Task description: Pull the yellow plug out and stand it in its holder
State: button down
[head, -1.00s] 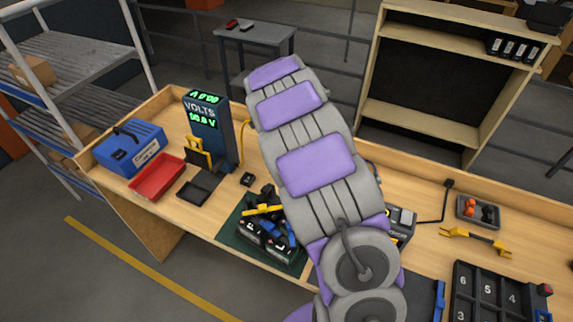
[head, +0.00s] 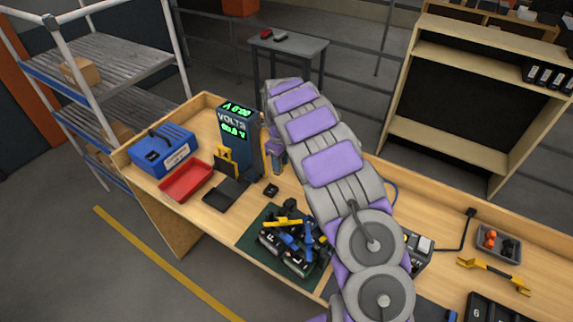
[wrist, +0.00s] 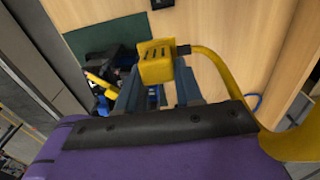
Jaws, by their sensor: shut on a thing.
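The yellow plug (wrist: 157,62) is between the dark fingers of my gripper (wrist: 158,88) in the wrist view, and my gripper is shut on it. A thick yellow cable (wrist: 222,68) curves from its right side. In the head view my gripper (head: 276,157) shows partly beside the arm, right of the meter tower; the plug is mostly hidden there. A yellow upright piece on a black base (head: 226,160) stands in front of the tower; I cannot tell whether it is the holder. The plug appears clear of any socket.
The meter tower (head: 237,135) shows green digits. A blue box (head: 163,150), red tray (head: 186,181) and black tray (head: 226,194) are on the left. Batteries with yellow and blue parts (head: 290,240) stand on a green mat. A small black block (head: 271,190) sits between.

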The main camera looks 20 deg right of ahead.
jog(key=w, duration=0.1)
jog(key=w+a, duration=0.1)
jog(key=w, duration=0.2)
jog(key=shift+w+a+r+p, duration=0.1)
jog(key=shift+a+r+p, duration=0.05)
jog(key=shift+a+p, duration=0.2)
jog(key=shift+w+a, duration=0.1)
jog(key=shift+a, duration=0.05)
dwell(0.3)
